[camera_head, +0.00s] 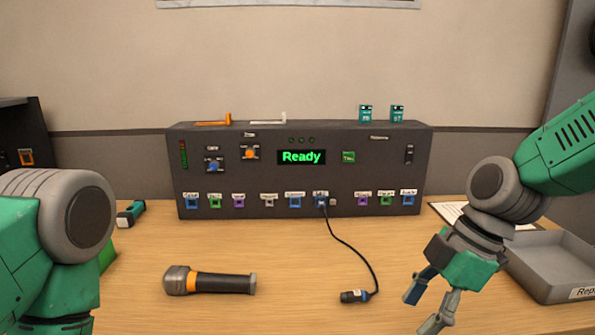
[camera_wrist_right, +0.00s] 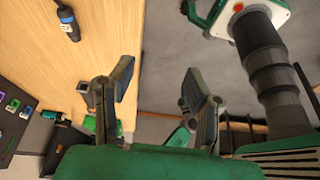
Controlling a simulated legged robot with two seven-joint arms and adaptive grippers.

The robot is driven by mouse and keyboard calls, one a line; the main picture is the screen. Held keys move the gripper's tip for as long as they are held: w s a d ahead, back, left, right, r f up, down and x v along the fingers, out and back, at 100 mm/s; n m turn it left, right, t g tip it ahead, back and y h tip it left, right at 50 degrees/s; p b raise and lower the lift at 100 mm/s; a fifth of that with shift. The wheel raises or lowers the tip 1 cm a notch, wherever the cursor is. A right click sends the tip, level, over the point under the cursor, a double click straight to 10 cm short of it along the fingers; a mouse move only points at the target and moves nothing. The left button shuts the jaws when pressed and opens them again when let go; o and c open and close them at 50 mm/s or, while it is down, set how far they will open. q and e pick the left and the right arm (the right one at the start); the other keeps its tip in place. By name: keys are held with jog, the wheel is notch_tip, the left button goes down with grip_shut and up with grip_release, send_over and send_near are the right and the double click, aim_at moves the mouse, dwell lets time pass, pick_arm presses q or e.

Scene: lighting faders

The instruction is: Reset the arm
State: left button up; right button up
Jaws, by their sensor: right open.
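My right gripper (camera_head: 428,305) is open and empty above the right part of the table, to the right of a black cable's loose plug (camera_head: 354,296). In the right wrist view its two fingers (camera_wrist_right: 158,98) are spread apart with nothing between them. The plug also shows in the right wrist view (camera_wrist_right: 68,24), apart from the fingers. My left arm enters at the left edge of the head view, but its gripper is out of frame.
A dark console (camera_head: 340,165) with a "Ready" screen (camera_head: 301,157) stands at the back. A microphone (camera_head: 208,281) lies front left. A grey tray (camera_head: 560,262) is at the right. The cable (camera_head: 352,248) runs from the console. Table centre is mostly clear.

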jog(key=s+d+f+m+h, duration=0.15)
jog(key=s+f+m, duration=0.3)
jog(key=f, duration=0.55)
jog(key=s+d+f+m+h, duration=0.1)
jog(key=s+d+f+m, duration=0.3)
jog(key=f, duration=0.6)
jog(key=s+d+f+m+h, duration=0.2)
jog(key=s+d+f+m, duration=0.2)
jog(key=s+f+m, duration=0.5)
jog(key=s+f, duration=0.1)
jog(key=s, duration=0.3)
jog(key=shift+s+f+t, duration=0.2)
jog(key=shift+t, duration=0.1)
